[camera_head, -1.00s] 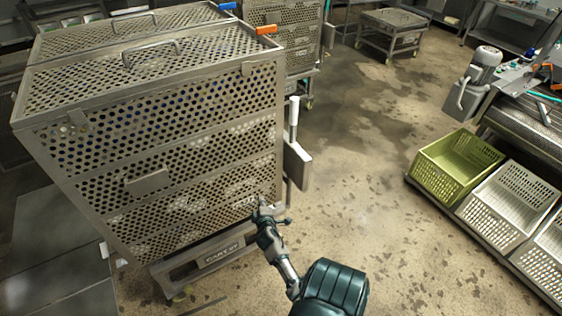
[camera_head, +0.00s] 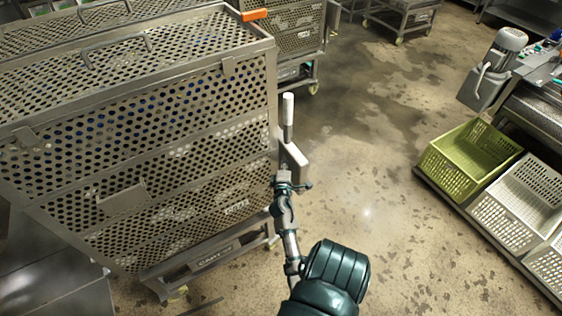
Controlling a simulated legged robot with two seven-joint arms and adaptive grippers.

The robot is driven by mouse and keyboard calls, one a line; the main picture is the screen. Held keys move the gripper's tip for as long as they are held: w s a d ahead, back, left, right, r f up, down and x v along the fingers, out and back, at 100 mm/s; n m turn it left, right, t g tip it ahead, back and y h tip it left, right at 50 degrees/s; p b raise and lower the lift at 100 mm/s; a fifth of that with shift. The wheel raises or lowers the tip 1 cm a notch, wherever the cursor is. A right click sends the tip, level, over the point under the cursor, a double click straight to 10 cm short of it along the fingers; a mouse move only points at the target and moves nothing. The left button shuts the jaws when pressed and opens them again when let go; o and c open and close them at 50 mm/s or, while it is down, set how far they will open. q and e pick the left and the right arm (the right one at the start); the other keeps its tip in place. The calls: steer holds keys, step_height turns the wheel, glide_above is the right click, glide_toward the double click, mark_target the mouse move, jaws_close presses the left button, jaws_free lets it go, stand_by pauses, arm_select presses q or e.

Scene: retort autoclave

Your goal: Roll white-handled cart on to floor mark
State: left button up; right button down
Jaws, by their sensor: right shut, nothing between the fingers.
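The cart (camera_head: 165,150) is a large perforated metal basket on a wheeled frame, filling the left of the head view. Its white handle (camera_head: 288,108) stands upright at the cart's right side, above a grey bracket (camera_head: 293,160). My right gripper (camera_head: 282,178) is shut and empty, just below the white handle and in front of the bracket. I cannot tell whether it touches the bracket or the cart. My left gripper is out of view. No floor mark can be made out.
A second perforated cart (camera_head: 290,28) stands behind. A green crate (camera_head: 465,160) and white crates (camera_head: 520,200) sit on a low rack at the right. A grey machine with a motor (camera_head: 505,60) is behind them. The stained floor (camera_head: 370,210) between is clear.

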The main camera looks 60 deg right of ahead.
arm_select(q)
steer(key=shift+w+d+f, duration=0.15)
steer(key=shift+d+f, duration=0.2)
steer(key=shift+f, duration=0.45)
arm_select(e)
steer(key=shift+s+d+r, duration=0.15)
steer(key=shift+s+d, duration=0.3)
steer(key=shift+d, duration=0.4)
